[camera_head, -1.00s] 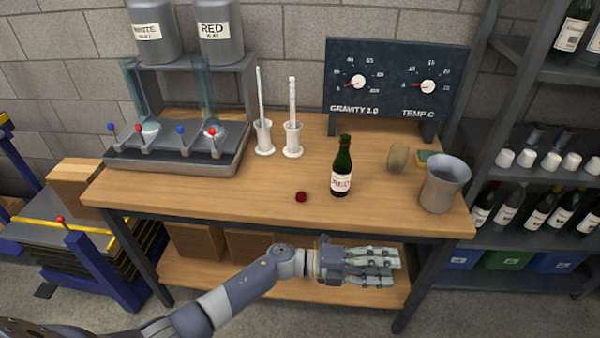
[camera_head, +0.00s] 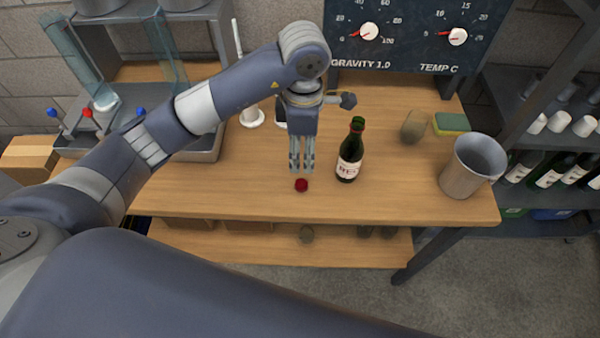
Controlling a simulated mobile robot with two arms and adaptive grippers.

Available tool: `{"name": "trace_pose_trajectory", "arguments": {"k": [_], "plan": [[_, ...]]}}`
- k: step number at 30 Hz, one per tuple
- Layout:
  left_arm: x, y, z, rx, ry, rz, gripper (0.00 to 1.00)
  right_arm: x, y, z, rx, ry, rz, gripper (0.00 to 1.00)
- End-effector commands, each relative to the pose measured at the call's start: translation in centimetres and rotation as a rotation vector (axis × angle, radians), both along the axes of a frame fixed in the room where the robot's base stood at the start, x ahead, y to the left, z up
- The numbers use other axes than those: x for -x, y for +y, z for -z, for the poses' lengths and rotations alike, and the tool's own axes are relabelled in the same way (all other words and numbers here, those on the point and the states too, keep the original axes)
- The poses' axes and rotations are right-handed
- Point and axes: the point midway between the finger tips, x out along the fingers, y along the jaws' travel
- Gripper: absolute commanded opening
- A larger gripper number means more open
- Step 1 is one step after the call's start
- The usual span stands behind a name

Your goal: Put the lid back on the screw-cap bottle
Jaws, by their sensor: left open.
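The screw-cap bottle (camera_head: 348,158) is dark green with a white label and stands upright on the wooden bench. A small dark red lid (camera_head: 301,185) lies on the bench to the left of the bottle, close to the front edge. My left gripper (camera_head: 301,168) points down just above and behind the lid, with its fingers open and nothing seen between them. Whether the fingertips touch the lid cannot be told. The bottle stands to the right of the gripper, apart from it. My right gripper is not in view.
A grey metal pitcher (camera_head: 466,168) stands at the bench's right end. A gauge panel (camera_head: 400,40) stands at the back. The bench (camera_head: 240,190) is clear around the lid.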

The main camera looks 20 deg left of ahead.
Motion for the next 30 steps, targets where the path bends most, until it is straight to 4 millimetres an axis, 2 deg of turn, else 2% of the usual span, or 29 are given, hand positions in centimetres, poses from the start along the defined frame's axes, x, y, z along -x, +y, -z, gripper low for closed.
{"name": "trace_pose_trajectory", "arguments": {"k": [3, 8, 18, 30], "plan": [[0.0, 0.0, 0.0, 0.002, 0.002, -0.001, 0.51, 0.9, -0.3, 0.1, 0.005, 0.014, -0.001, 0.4], [0.1, -0.1, 0.6, 0.004, 0.005, -0.002, 0.51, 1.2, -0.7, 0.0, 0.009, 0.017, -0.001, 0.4], [0.1, -0.1, 5.2, 0.005, 0.005, -0.003, 0.51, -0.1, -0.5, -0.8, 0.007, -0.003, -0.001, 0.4], [0.2, -0.1, 5.8, 0.005, 0.005, -0.002, 0.51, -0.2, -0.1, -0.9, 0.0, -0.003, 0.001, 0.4]]}}
